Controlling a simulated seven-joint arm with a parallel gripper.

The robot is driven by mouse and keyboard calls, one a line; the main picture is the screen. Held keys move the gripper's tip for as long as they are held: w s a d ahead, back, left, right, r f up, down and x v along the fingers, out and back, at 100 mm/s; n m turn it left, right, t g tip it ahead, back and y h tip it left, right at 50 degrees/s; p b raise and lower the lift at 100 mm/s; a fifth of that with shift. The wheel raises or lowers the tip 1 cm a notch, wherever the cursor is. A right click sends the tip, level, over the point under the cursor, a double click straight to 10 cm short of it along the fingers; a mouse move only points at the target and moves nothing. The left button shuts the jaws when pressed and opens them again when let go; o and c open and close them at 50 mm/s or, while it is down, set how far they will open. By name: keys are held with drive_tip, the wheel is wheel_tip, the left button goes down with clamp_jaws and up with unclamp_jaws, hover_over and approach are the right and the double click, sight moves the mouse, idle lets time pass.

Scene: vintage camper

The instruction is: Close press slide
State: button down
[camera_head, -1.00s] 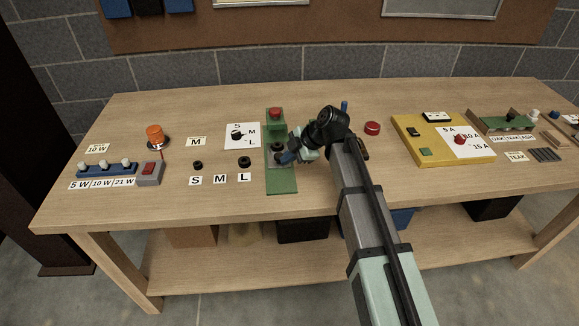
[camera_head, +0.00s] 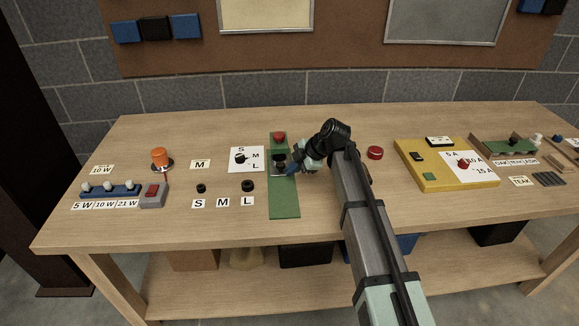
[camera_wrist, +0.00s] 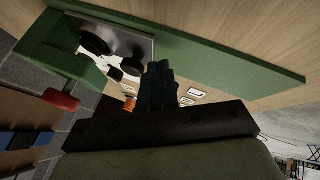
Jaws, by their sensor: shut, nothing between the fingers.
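The press is a long green base (camera_head: 285,200) with a green upright block at its far end. A red knob (camera_head: 279,136) tops the block; it also shows in the wrist view (camera_wrist: 61,99). The press slide (camera_wrist: 125,40), a grey plate carrying black round parts, sits on the base close to the block in the wrist view. In the head view the slide is small and partly hidden by my gripper. My gripper (camera_head: 291,168) is shut and empty, at the slide's near right side. Its fingertips (camera_wrist: 158,72) are right by the plate's edge; I cannot tell whether they touch.
Left of the press are a size dial card (camera_head: 255,166), black rings (camera_head: 247,186) and an orange lamp (camera_head: 160,157). To the right are a red button (camera_head: 375,153) and a yellow panel (camera_head: 437,180). The front part of the green base is clear.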

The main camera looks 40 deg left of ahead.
drive_tip(key=shift+s+d, duration=0.3)
drive_tip(key=shift+d, duration=0.25)
drive_tip(key=shift+s+d, duration=0.25)
drive_tip(key=shift+d, duration=0.3)
drive_tip(key=v, duration=1)
